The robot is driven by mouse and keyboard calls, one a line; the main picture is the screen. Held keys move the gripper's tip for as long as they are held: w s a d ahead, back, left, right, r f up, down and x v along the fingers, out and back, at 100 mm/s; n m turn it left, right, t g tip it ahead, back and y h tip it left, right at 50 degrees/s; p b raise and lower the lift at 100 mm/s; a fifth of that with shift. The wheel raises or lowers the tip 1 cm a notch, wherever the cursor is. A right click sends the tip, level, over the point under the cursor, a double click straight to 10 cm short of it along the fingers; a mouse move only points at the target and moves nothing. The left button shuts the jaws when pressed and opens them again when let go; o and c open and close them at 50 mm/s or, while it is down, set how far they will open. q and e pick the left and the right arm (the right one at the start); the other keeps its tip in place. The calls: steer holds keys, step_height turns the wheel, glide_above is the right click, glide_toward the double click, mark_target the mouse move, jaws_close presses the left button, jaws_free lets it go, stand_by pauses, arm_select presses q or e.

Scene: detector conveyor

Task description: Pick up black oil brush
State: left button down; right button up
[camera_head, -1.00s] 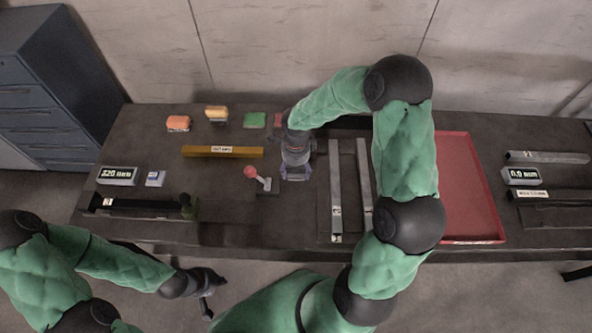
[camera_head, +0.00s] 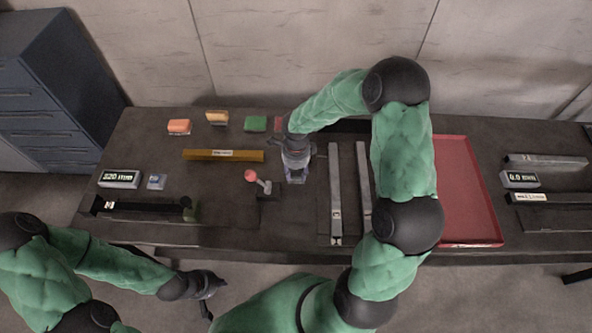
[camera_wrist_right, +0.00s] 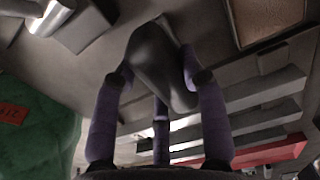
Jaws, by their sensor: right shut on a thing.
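A smooth black piece (camera_wrist_right: 160,65), which I take to be the black oil brush, sits between the purple fingers of my right gripper (camera_wrist_right: 160,88) in the right wrist view. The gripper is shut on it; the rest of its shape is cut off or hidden. In the head view my right gripper (camera_head: 297,172) points down over the middle of the table, and the brush cannot be made out there. My left gripper (camera_head: 207,286) hangs in front of the table's near edge, away from everything; its finger opening is too small to judge.
A red-knobbed lever (camera_head: 252,177) stands just left of my right gripper. Grey bars (camera_head: 336,195) lie to its right, then a red tray (camera_head: 470,195). A yellow bar (camera_head: 222,156) and several coloured blocks (camera_head: 256,124) lie left and behind. The front left holds a black bar (camera_head: 145,208).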

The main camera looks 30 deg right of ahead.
step_height(320, 180, up, 3)
steer(key=shift+w+r, duration=0.1)
steer(key=shift+w, duration=0.05)
steer(key=w+a+r+p, duration=0.1)
steer(key=w+a+r, duration=0.6)
steer(key=a+r, duration=0.3)
steer(key=shift+a+p, duration=0.4)
steer(key=shift+a, duration=0.55)
steer(key=shift+w, duration=0.1)
steer(key=o, duration=0.5)
steer(key=c, duration=0.3)
